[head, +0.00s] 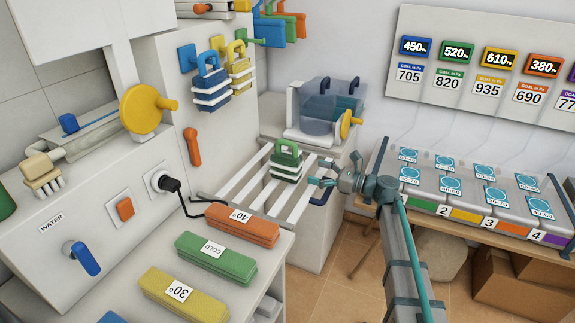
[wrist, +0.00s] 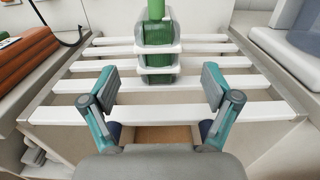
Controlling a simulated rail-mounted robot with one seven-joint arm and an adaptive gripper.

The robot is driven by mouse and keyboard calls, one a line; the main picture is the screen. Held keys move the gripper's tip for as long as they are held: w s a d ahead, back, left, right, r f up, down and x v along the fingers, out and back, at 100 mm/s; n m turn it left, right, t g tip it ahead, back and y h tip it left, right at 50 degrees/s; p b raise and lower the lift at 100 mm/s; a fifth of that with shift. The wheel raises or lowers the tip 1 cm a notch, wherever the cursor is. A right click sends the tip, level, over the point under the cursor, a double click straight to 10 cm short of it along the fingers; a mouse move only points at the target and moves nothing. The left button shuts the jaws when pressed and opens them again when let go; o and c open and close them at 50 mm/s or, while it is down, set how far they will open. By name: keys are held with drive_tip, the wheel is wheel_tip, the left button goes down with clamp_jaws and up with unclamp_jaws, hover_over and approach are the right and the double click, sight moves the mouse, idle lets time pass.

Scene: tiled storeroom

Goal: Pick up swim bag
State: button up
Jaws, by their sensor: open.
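A green bag with white bands and a green handle, which looks like the swim bag (head: 287,162), stands upright on the white slatted rack (head: 252,186). It also shows in the wrist view (wrist: 158,45), top centre, with its top cut off by the frame. My gripper (head: 322,181) is just right of the bag in the head view. In the wrist view my gripper (wrist: 159,84) is open and empty, its two fingers spread wide over the near slats. The bag lies straight ahead, between the lines of the fingers, and is not touched.
Blue (head: 211,84) and yellow (head: 240,70) banded bags hang on wall hooks. Orange (head: 242,225), green (head: 216,258) and yellow (head: 184,293) blocks lie on the left counter. A clear tub (head: 318,108) stands behind the rack. A tray table (head: 450,232) is at right.

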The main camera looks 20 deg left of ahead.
sight(300, 168)
drive_tip(key=a, duration=0.6)
drive_tip(key=shift+w, duration=0.1)
drive_tip(key=shift+w+a+p, duration=0.2)
drive_tip(key=shift+a+p, duration=0.35)
drive_tip(key=shift+a, duration=2)
drive_tip(key=c, duration=1.4)
drive_tip(key=shift+r, duration=0.15)
